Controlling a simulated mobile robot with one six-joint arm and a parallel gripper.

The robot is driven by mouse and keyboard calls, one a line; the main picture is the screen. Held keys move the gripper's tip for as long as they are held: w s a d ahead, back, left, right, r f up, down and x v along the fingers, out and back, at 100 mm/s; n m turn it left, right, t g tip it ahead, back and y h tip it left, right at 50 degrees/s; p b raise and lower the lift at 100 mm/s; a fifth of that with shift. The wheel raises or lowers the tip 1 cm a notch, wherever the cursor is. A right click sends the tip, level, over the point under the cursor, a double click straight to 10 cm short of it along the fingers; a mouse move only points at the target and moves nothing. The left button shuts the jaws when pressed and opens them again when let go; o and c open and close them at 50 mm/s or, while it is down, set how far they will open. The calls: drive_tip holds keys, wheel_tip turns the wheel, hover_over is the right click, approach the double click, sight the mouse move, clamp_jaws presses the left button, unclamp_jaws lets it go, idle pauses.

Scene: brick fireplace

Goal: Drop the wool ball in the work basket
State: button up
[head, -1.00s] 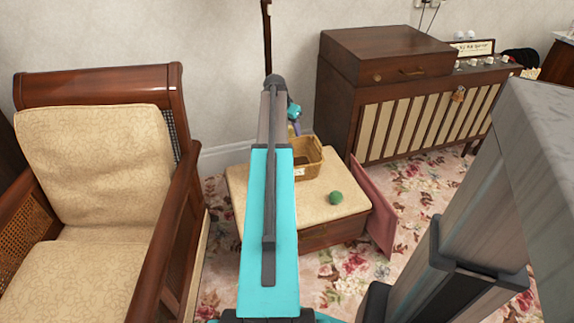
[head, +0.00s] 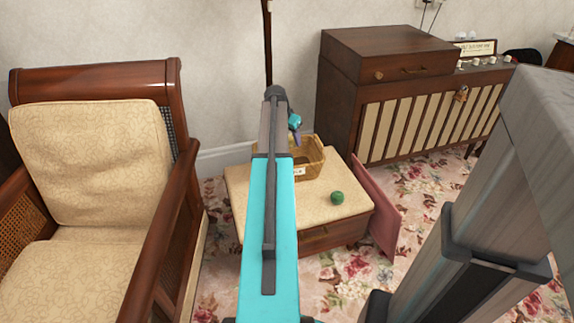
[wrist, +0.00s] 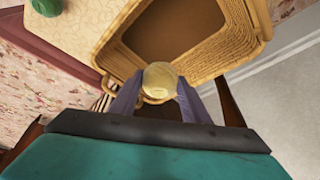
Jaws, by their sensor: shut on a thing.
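A pale yellow ball (wrist: 160,79) sits between the fingers of my gripper (wrist: 158,88) in the wrist view. My gripper is shut on it. The wicker work basket (wrist: 110,35) fills the upper part of that view, its open brown inside just beyond the ball. The ball overlaps the basket's near rim in the picture; its height above the rim cannot be told. In the head view the basket (head: 314,163) stands on a cream-topped stool, partly behind my arm.
A green ball (head: 337,198) lies on the stool (head: 312,203) in front of the basket. A wooden armchair (head: 95,150) is at left. A brown cabinet (head: 400,110) stands behind at right. A reddish panel (head: 375,210) leans by the stool's right side.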

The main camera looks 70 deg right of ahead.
drive_tip(key=o, duration=1.1)
drive_tip(key=shift+r, duration=0.1)
drive_tip(key=p+v, duration=0.3)
drive_tip(key=v, duration=1)
drive_tip(key=shift+r, duration=0.3)
drive_tip(key=shift+a, duration=0.1)
